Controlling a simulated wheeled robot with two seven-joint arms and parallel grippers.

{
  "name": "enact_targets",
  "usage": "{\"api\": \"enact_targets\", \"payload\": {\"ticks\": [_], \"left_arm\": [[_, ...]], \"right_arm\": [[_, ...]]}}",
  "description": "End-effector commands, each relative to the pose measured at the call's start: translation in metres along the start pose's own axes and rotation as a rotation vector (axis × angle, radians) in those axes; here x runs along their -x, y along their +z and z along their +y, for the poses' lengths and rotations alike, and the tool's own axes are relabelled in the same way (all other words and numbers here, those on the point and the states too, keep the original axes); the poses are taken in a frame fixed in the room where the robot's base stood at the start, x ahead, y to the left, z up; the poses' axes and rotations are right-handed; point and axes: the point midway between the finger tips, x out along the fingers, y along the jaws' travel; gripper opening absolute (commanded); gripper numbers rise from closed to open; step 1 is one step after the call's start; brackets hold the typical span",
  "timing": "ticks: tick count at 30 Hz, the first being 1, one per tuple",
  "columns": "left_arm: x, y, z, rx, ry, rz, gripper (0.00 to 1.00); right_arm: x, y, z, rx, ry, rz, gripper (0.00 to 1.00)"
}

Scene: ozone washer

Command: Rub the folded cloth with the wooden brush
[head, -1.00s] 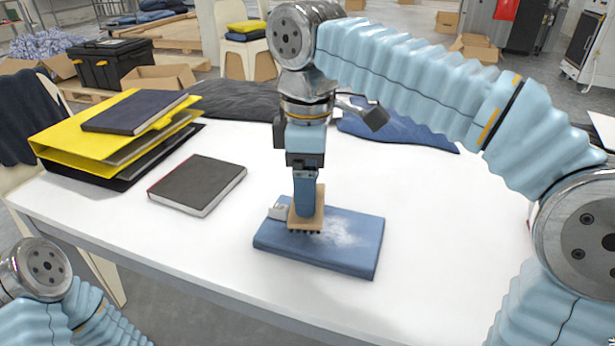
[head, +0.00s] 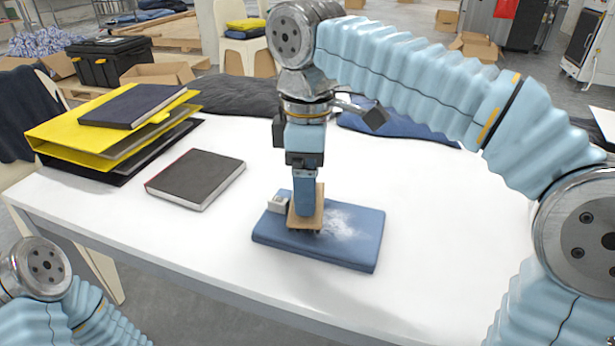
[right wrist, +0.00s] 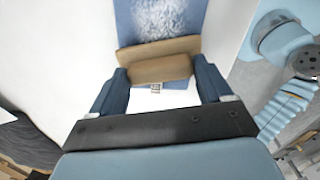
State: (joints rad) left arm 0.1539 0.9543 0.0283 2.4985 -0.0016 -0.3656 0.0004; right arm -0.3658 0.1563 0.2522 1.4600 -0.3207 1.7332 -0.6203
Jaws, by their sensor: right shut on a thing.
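The folded blue cloth (head: 350,245) lies flat on the white table, with a whitish speckled patch on its top; it also shows in the right wrist view (right wrist: 205,22). My right gripper (head: 305,205) points down over the left part of the cloth. It is shut on the wooden brush (head: 308,221), whose bristles face down at the cloth. In the right wrist view the brush (right wrist: 160,60) sits between both fingers. A small pale block or tag (head: 278,203) is at the cloth's left edge, beside the brush. My left gripper is out of view; only part of that arm shows at lower left.
A dark book (head: 196,178) lies left of the cloth. Yellow and black folders with a navy book on top (head: 130,106) stack at the table's left. Dark fabric (head: 225,95) and blue fabric (head: 400,125) lie along the back edge. The table's right side is clear.

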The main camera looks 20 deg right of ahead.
Motion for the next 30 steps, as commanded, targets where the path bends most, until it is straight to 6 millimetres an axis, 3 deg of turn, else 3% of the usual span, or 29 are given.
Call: {"api": "enact_targets", "payload": {"ticks": [30], "left_arm": [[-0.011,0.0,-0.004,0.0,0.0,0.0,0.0]], "right_arm": [[-0.015,0.007,-0.002,-0.001,0.001,0.001,0.51]]}}
